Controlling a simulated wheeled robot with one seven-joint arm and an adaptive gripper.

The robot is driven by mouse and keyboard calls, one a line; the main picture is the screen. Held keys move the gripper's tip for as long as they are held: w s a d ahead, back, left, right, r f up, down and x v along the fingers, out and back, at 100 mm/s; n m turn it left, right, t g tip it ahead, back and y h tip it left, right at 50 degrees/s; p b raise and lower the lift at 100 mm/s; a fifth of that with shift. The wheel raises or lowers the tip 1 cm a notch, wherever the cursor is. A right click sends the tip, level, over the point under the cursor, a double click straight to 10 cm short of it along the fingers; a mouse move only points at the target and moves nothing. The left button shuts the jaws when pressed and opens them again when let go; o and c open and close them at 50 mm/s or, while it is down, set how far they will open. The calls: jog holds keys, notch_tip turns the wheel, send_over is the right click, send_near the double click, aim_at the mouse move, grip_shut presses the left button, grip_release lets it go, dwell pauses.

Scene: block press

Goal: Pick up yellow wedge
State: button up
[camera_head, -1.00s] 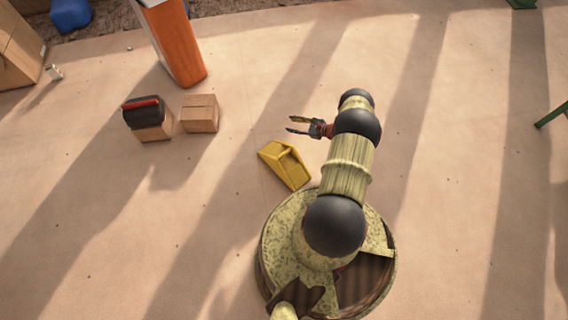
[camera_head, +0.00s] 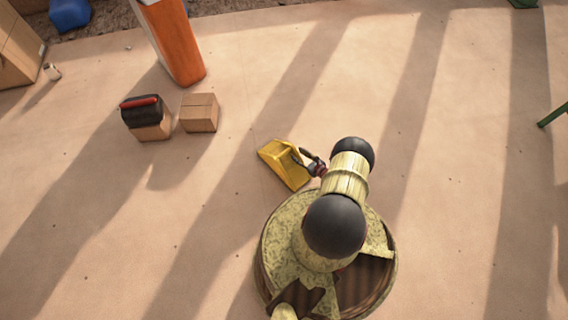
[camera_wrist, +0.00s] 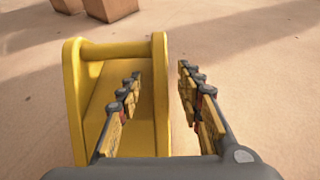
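The yellow wedge (camera_head: 284,166) lies on the floor just left of my base in the head view. It has two side walls with a bar across one end, and it fills the left half of the wrist view (camera_wrist: 88,95). My gripper (camera_head: 306,157) is at the wedge's right side. In the wrist view my gripper (camera_wrist: 162,95) is open, with the wedge's right side wall between its fingers. The left finger is over the hollow inside the wedge, and the right finger is outside it, apart from the wall.
A cardboard box (camera_head: 199,113) stands at upper left beside another box (camera_head: 153,131) carrying a black and red toolbox (camera_head: 144,109). An orange and white pillar (camera_head: 177,45) stands behind them. A green leg (camera_head: 553,115) shows at far right. The floor around the wedge is clear.

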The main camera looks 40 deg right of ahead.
jog(key=shift+b+x, duration=0.45)
jog(key=shift+x, duration=1.1)
jog(key=shift+c, duration=1.2)
grip_shut()
jog(key=shift+d+r, duration=0.1)
